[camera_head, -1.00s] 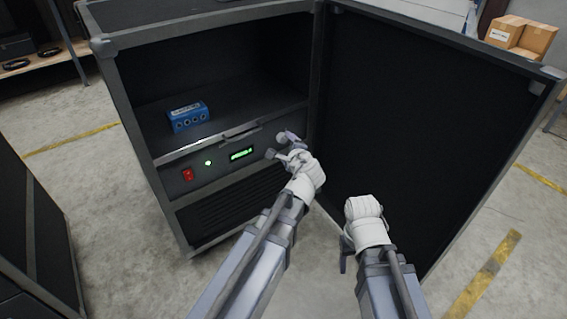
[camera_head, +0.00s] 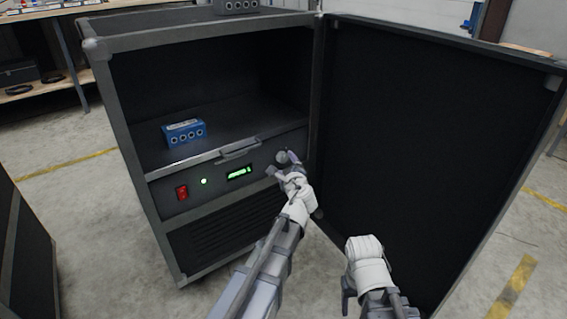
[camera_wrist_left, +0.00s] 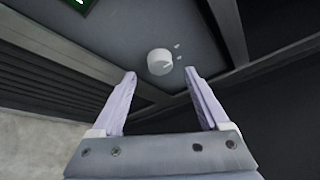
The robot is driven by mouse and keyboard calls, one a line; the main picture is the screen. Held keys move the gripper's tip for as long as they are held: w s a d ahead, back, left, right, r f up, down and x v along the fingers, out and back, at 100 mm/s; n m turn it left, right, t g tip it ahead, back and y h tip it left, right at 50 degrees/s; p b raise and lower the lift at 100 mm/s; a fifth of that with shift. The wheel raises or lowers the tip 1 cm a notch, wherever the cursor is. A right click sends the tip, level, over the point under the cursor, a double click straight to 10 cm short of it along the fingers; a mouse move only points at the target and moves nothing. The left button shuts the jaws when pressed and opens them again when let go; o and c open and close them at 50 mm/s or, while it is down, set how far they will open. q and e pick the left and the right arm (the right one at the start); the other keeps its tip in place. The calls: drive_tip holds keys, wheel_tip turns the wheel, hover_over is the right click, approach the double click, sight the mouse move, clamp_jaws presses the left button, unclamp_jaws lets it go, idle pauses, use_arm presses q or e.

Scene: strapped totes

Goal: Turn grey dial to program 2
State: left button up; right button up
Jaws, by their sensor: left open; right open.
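The grey dial (camera_head: 281,156) is a round knob at the right end of the dark control panel in the cabinet. In the left wrist view the dial (camera_wrist_left: 160,62) is just beyond the fingertips, with small pale marks on its right. My left gripper (camera_head: 282,165) is open in front of the dial. Its two fingers (camera_wrist_left: 158,77) are spread either side of the knob's line, with no visible contact. Which program the dial points at is too small to tell. My right gripper (camera_head: 349,290) is open and empty, low before the cabinet door; its fingers are partly hidden.
The panel (camera_head: 222,186) also carries a red switch (camera_head: 182,192), a green light (camera_head: 204,181) and a lit green display (camera_head: 240,173). A blue box (camera_head: 184,133) sits on the shelf above, behind a handle (camera_head: 238,150). The open door (camera_head: 420,140) stands close on the right.

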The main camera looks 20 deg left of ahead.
sight(283, 159)
use_arm(q)
drive_tip(key=x, duration=0.4)
drive_tip(key=shift+w+a+b, duration=0.1)
drive_tip(key=shift+w+b, duration=0.1)
drive_tip(key=shift+b, duration=0.15)
clamp_jaws()
